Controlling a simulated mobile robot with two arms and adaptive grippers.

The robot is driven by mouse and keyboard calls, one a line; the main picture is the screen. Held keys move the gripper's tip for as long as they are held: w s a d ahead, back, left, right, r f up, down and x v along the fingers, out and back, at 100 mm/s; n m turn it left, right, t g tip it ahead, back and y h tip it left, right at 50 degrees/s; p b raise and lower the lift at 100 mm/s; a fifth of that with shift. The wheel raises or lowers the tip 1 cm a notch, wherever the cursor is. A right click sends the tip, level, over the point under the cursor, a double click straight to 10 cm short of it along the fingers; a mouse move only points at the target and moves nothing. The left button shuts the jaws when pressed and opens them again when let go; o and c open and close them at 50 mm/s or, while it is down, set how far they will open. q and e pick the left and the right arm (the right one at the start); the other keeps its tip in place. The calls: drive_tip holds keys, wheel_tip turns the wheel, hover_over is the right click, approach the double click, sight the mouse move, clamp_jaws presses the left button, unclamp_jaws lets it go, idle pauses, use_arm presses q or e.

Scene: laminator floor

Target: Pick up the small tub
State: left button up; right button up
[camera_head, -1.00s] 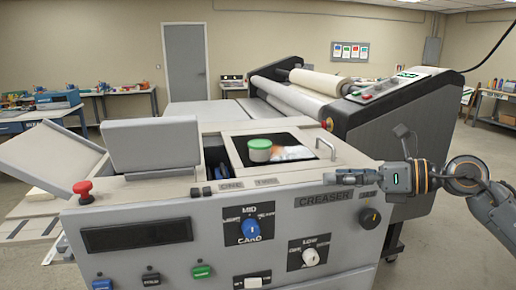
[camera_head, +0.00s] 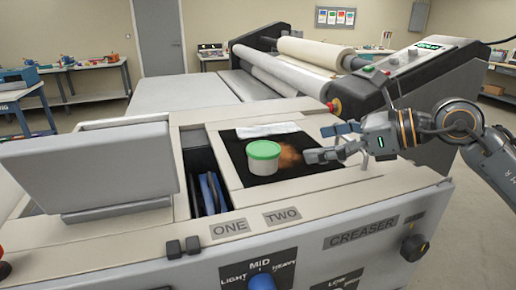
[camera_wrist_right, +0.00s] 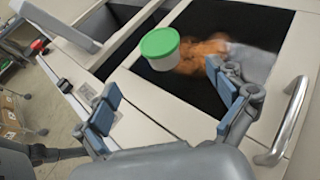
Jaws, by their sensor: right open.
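The small tub (camera_head: 263,159) is white with a green lid. It stands upright on the black panel (camera_head: 240,178) on top of the creaser machine. My right gripper (camera_head: 318,143) is open and empty, to the right of the tub and apart from it. In the right wrist view the tub (camera_wrist_right: 159,48) is beyond the two spread fingers (camera_wrist_right: 165,112), above the middle of the picture. My left gripper is not in view.
A grey raised cover (camera_head: 95,165) stands left of the tub, with an open slot (camera_head: 207,190) between them. A metal handle (camera_wrist_right: 290,118) is on the machine's right side. A large roller laminator (camera_head: 290,75) stands behind. An orange-brown patch (camera_head: 290,158) lies beside the tub.

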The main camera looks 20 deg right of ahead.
sight(268, 149)
drive_tip(key=shift+w+a+f+p, duration=0.1)
drive_tip(key=shift+w+a+p, duration=0.25)
drive_tip(key=shift+a, duration=0.3)
drive_tip(key=shift+w+a+f+p, duration=0.1)
drive_tip(key=shift+w+a+p, duration=0.05)
drive_tip(key=shift+a+p, duration=0.4)
drive_tip(key=x, duration=0.3)
drive_tip(key=shift+w+a+f+p, duration=0.1)
drive_tip(key=shift+w+p, duration=0.1)
drive_tip(key=shift+p, duration=0.2)
drive_tip(key=p+x, duration=0.1)
drive_tip(key=x, duration=0.1)
drive_tip(key=shift+w+a+f+p, duration=0.1)
drive_tip(key=shift+w+a+p, duration=0.05)
drive_tip(key=shift+w+p, duration=0.2)
drive_tip(key=p+x, duration=0.1)
drive_tip(key=x, duration=0.2)
drive_tip(key=shift+w+a+f+p, duration=0.1)
drive_tip(key=shift+w+f+p, duration=0.15)
drive_tip(key=shift+w, duration=0.2)
drive_tip(key=shift+w+a+f, duration=0.1)
drive_tip(key=shift+w+a, duration=0.05)
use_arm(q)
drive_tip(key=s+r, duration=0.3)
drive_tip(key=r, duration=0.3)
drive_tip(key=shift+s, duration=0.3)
use_arm(e)
drive_tip(key=c, duration=1.2)
